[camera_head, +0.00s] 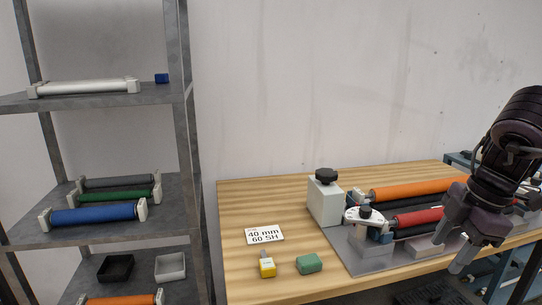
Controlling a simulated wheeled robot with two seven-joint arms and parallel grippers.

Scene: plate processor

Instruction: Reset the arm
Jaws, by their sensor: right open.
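My right gripper (456,256) is at the right side of the head view, at the end of my dark right arm. Its fingers point down and are apart, with nothing seen between them. It is in front of the right part of the plate processor (327,203), which stands on the wooden table. The processor holds an orange roller (410,190) at the back and a red roller (418,217) in front. The gripper and arm hide part of the processor's right end. My left gripper is not in view.
A sign reading "40 mm 60 SH" (265,235), a yellow object (267,268) and a green block (309,263) are on the table's left part. A metal shelf (188,120) at left holds white, grey, green, blue and orange rollers, plus small black and grey bins.

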